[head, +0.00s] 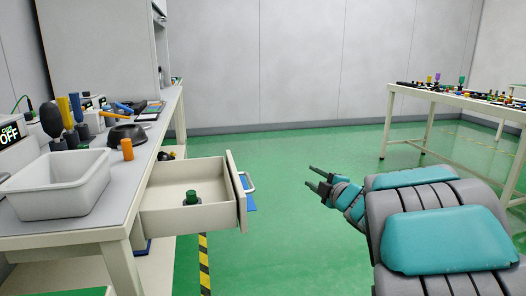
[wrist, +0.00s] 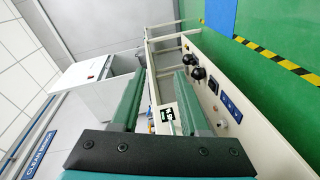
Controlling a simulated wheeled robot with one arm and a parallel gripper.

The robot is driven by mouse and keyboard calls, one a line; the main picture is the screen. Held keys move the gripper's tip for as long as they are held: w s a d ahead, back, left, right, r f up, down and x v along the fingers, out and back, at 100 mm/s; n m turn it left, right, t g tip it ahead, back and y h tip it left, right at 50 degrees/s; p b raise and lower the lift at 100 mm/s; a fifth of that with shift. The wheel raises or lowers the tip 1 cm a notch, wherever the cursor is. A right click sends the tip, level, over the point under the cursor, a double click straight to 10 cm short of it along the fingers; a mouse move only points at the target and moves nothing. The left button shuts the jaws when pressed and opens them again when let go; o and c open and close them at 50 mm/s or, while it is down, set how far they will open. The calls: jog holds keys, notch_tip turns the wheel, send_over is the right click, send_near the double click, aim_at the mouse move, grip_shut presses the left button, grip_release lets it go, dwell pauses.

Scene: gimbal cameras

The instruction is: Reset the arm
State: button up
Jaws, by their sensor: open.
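My gripper (head: 321,179) is in the middle of the head view, at the end of my teal and grey arm. Its two dark fingers point left toward the open drawer and are apart, with nothing between them. It is in free air to the right of the drawer front and touches nothing. In the wrist view my gripper (wrist: 158,95) shows two green fingers spread apart. Beyond them the view is turned sideways.
A workbench (head: 165,108) stands at left with a grey bin (head: 62,190) and tools on it. Its drawer (head: 165,222) is pulled out, with a green-topped object (head: 191,197) inside. Another table (head: 440,95) stands at right. Green floor (head: 290,150) lies open between them.

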jog(key=s+d+f+m+g+h, duration=0.2)
jog(key=s+d+m+h, duration=0.55)
jog(key=d+m, duration=0.2)
jog(key=s+d+f+m+g+h+p, duration=0.1)
jog(key=s+d+f+m+g+h, duration=0.25)
jog(key=s, duration=0.75)
jog(key=s+a+f+m+g+y, duration=0.1)
jog(key=s+a+g, duration=0.3)
jog(key=s, duration=0.6)
jog(key=s+a+f+m+g+y+p, duration=0.1)
jog(key=s+a+f+m+g+y, duration=0.1)
jog(key=s, duration=0.8)
jog(key=s+a+f+m+g+y, duration=0.2)
jog(key=s+a+f+g, duration=0.3)
jog(key=s, duration=0.6)
jog(key=shift+a+f+m+g, duration=0.15)
jog(key=shift+a+m+g, duration=0.25)
jog(key=shift+a, duration=0.4)
